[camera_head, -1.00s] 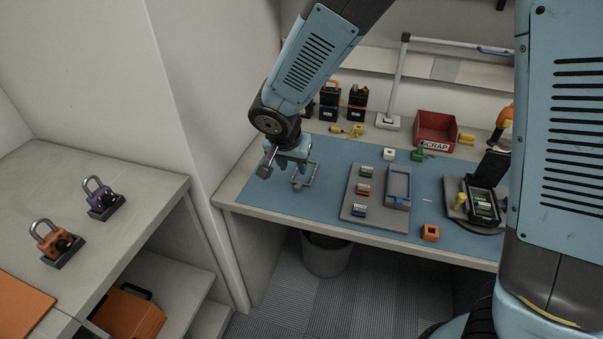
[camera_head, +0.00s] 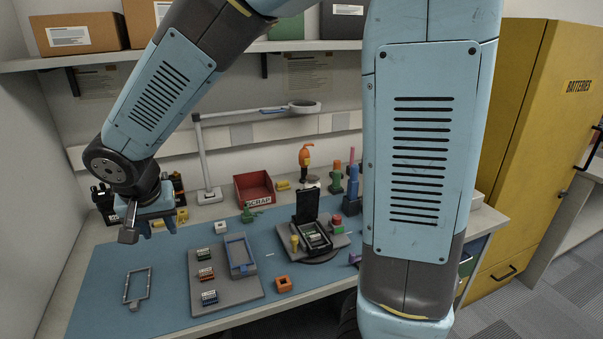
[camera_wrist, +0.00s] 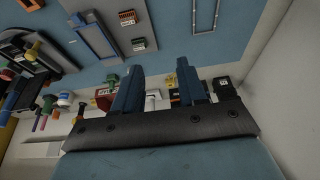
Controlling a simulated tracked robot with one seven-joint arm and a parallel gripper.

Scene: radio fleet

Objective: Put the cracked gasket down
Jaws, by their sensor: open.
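The gasket, a thin grey rectangular frame (camera_head: 125,287), lies flat on the left part of the blue mat (camera_head: 100,310). No crack can be made out at this size. My gripper (camera_head: 158,229) is above the mat's back left, behind the gasket and clear of it. In the wrist view my gripper (camera_wrist: 160,72) has its two blue fingers apart with nothing between them. The gasket (camera_wrist: 193,18) also shows at the top of that view, away from the fingers.
Right of the gasket is a grey tray (camera_head: 225,299) with a blue frame (camera_head: 231,258) and several small modules. A red scrap bin (camera_head: 254,190) stands behind. An open black case (camera_head: 307,212) and an orange block (camera_head: 283,284) are farther right. The mat around the gasket is clear.

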